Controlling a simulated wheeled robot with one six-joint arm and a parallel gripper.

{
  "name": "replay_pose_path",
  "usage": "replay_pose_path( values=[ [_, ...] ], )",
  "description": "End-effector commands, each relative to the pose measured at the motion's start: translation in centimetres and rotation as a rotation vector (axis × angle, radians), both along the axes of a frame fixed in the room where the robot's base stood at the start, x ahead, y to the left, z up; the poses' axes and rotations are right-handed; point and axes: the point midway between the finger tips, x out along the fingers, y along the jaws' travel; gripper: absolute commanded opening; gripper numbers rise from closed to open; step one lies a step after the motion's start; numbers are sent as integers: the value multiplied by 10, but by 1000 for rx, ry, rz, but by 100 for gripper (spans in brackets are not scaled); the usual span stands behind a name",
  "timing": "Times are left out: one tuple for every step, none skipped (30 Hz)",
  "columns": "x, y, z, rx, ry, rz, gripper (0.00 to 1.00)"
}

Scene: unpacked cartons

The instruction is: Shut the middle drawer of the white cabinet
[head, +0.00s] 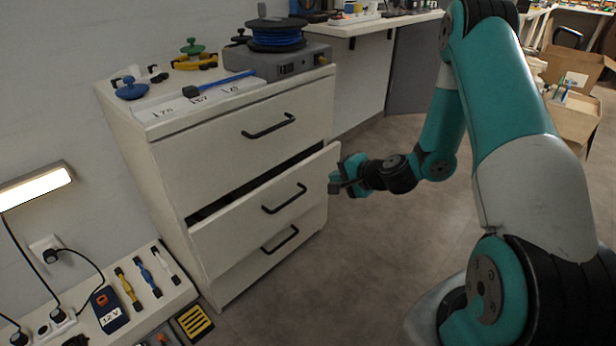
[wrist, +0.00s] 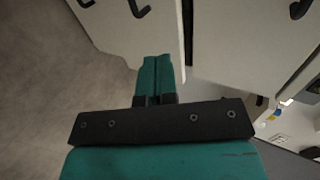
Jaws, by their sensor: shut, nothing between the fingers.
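The white cabinet (head: 322,105) stands against the wall in the head view. Its middle drawer (head: 225,232) is pulled out part of the way, with a dark gap above its front panel and a black handle (head: 284,199) on it. The top and bottom drawers look closed. My gripper (head: 336,184) is shut and empty at the right end of the middle drawer's front. In the wrist view, my closed teal fingers (wrist: 158,76) overlap the edge of the drawer front (wrist: 115,30). I cannot tell whether they touch it.
A grey device with a blue cable reel (head: 277,38) and several tools lie on the cabinet top. A low bench (head: 135,326) with tools and a lit lamp (head: 35,186) are at the left. Cardboard boxes (head: 575,72) stand at the far right. The floor (head: 350,265) before the cabinet is clear.

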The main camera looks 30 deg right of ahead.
Motion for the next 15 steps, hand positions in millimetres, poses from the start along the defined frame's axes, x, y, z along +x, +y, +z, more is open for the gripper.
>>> replay_pose_path(
  values=[
    [-2, 6, -2, -1, 2, 1, 0],
    [-1, 8, -3, -3, 2, 1, 0],
    [1, 10, -4, -3, 1, 1, 0],
    [3, 11, -5, -4, 1, 2, 0],
    [7, 12, -7, -4, 0, 2, 0],
    [12, 13, -10, -5, 1, 4, 0],
    [16, 15, -12, -4, -1, 5, 0],
    [21, 17, -15, -4, -1, 5, 0],
    [28, 19, -20, -5, 0, 6, 0],
    [33, 20, -24, -5, 0, 6, 0],
    [39, 22, -27, -4, -1, 6, 0],
    [46, 24, -32, -6, -2, 6, 0],
    [52, 26, -35, -5, -1, 5, 0],
    [57, 28, -38, -4, -1, 5, 0],
    [64, 30, -43, -4, -1, 5, 0]
  ],
)
